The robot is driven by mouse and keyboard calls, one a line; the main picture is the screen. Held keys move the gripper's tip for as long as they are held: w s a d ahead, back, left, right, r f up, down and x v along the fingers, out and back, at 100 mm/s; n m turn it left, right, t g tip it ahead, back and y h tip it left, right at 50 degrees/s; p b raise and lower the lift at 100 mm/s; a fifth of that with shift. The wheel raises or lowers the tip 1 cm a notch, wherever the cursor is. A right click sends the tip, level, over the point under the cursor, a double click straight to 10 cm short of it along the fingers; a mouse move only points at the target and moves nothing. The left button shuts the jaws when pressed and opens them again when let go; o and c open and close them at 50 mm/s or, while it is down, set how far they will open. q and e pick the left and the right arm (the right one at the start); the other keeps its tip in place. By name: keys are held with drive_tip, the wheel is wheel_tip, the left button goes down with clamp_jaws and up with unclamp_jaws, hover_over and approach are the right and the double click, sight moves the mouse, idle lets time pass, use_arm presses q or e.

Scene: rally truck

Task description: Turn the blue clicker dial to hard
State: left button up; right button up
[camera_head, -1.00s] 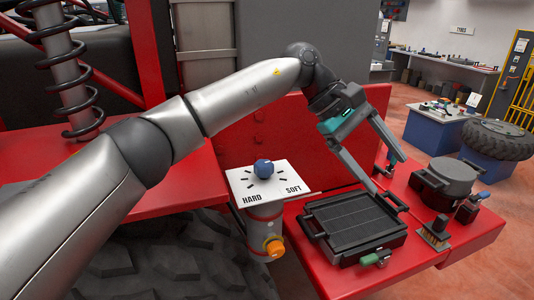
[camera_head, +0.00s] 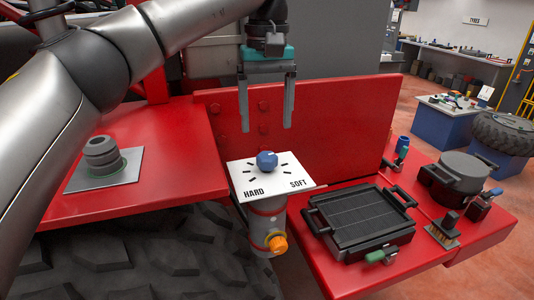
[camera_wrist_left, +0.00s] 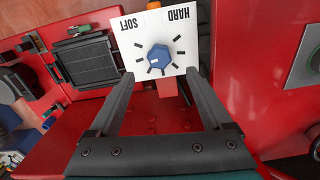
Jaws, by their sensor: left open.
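The blue clicker dial (camera_head: 267,161) sits on a white plate (camera_head: 290,172) with black tick marks, HARD at its front left and SOFT at its front right. In the left wrist view the dial (camera_wrist_left: 159,58) shows a small white mark on its face, but I cannot tell for sure which tick it points to. My left gripper (camera_head: 266,127) is open and empty, its fingers pointing down above and behind the dial. In the left wrist view the dial appears beyond the fingertips, between their lines, and not touched. My right gripper is not in view.
A grey cylinder with an orange knob (camera_head: 278,244) hangs under the plate. A red wall (camera_head: 330,115) rises behind the dial.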

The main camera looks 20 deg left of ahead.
sight(267, 155)
use_arm(q)
wheel_tip(267, 155, down, 8)
drive_tip(key=shift+r, duration=0.1)
idle(0.4)
clamp_jaws()
idle(0.5)
